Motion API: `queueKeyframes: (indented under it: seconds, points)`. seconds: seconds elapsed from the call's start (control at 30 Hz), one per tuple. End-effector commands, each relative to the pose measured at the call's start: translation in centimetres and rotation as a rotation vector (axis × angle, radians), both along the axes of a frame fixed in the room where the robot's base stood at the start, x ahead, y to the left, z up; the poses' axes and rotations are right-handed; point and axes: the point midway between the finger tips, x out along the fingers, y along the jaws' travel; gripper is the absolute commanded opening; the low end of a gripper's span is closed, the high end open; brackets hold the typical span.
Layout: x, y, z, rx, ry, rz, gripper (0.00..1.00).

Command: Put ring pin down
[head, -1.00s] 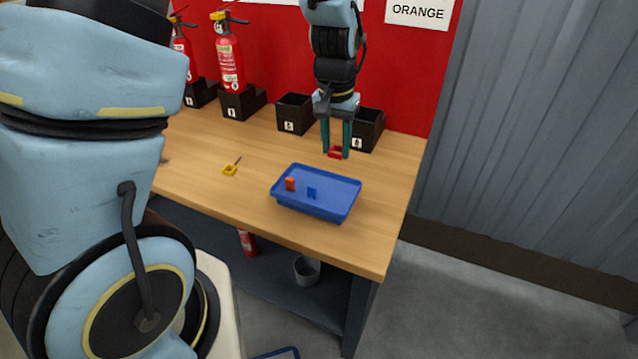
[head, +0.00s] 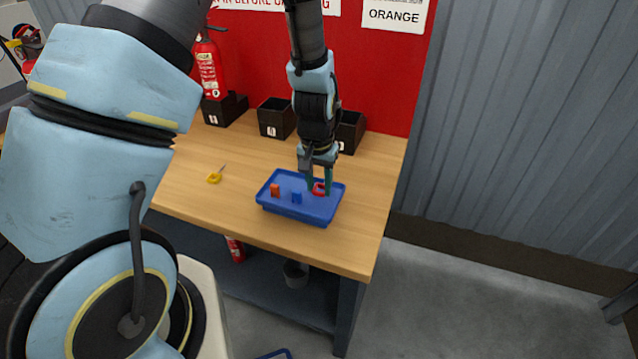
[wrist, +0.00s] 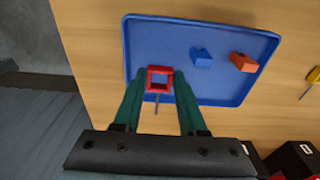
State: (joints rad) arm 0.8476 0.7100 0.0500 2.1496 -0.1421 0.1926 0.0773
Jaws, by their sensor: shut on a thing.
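The ring pin is a red square ring (wrist: 160,78) with a thin grey pin, seen in the wrist view between my fingertips. My gripper (head: 319,188) is shut on it and holds it over the right part of the blue tray (head: 310,212). In the head view the red ring (head: 319,189) shows between the green fingers. Whether it touches the tray floor I cannot tell. The tray also shows in the wrist view (wrist: 222,22).
An orange block (head: 275,190) and a blue block (head: 297,198) lie in the tray. A yellow ring with a pin (head: 214,178) lies on the table (head: 185,195) to the left. Black boxes (head: 276,118) and a red extinguisher (head: 208,68) stand at the back.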

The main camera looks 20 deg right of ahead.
Motion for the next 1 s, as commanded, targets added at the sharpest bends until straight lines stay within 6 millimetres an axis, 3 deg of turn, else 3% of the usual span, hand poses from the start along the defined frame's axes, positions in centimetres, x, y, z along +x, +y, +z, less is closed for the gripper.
queueKeyframes:
  seconds: [0.47,0.5,0.77,1.0]
  points:
    - [0.0,0.0,-1.3,0.0,0.0,0.0,0.0]
    - [0.0,0.0,-1.2,0.0,0.0,0.0,0.43]
    - [0.0,0.0,-1.1,0.0,0.0,0.0,0.71]
    - [0.0,0.0,-1.0,0.0,0.0,0.0,0.71]
